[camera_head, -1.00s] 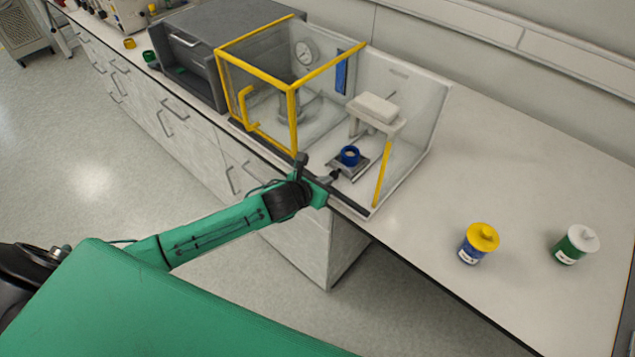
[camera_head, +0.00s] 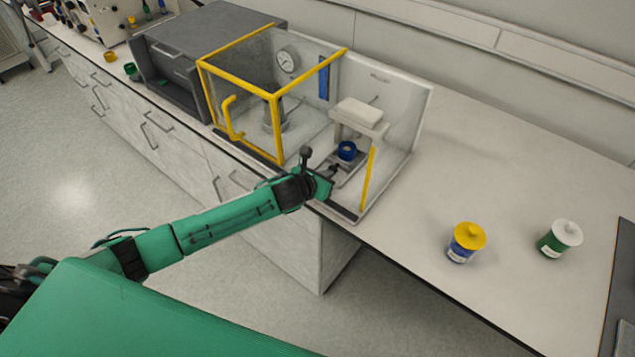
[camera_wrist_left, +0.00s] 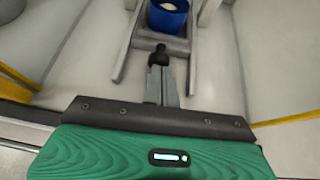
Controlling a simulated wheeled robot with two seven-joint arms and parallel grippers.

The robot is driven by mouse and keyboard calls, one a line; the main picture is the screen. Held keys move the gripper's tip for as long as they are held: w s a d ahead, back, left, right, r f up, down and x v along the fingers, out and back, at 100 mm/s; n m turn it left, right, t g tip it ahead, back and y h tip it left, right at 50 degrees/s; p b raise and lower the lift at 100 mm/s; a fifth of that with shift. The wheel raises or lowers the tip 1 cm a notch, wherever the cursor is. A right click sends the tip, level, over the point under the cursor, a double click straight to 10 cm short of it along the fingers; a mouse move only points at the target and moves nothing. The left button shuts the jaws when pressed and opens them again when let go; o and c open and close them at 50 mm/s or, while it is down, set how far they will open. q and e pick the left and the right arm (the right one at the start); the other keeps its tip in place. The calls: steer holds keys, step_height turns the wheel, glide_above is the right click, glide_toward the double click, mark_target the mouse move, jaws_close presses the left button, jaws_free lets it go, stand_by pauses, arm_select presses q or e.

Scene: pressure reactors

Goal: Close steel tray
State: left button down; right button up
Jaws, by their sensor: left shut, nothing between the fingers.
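The steel tray (camera_head: 352,163) is a small grey slide-out tray inside the open right part of a glass enclosure, below a white block-topped stand. A blue ring-shaped container (camera_head: 347,150) sits on it. My left gripper (camera_head: 335,168) reaches in over the enclosure's front edge, shut and empty, with its tip at the tray's front. In the left wrist view, the shut fingers (camera_wrist_left: 160,54) point at the tray (camera_wrist_left: 181,46), close to its front edge under the blue container (camera_wrist_left: 167,17). I cannot tell whether they touch. My right gripper is not in view.
The yellow-framed glass enclosure (camera_head: 278,97) has clear side walls close around the left gripper. A yellow-lidded jar (camera_head: 465,243) and a white-lidded green jar (camera_head: 559,239) stand on the counter at right. A grey box unit (camera_head: 205,35) stands at left.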

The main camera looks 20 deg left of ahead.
mark_target(340, 161)
arm_select(q)
steer(key=w, duration=0.1)
steer(key=w+d, duration=0.1)
steer(key=w, duration=0.3)
steer(key=shift+d+r, duration=0.1)
steer(key=shift+d, duration=0.25)
steer(key=shift+r, duration=0.2)
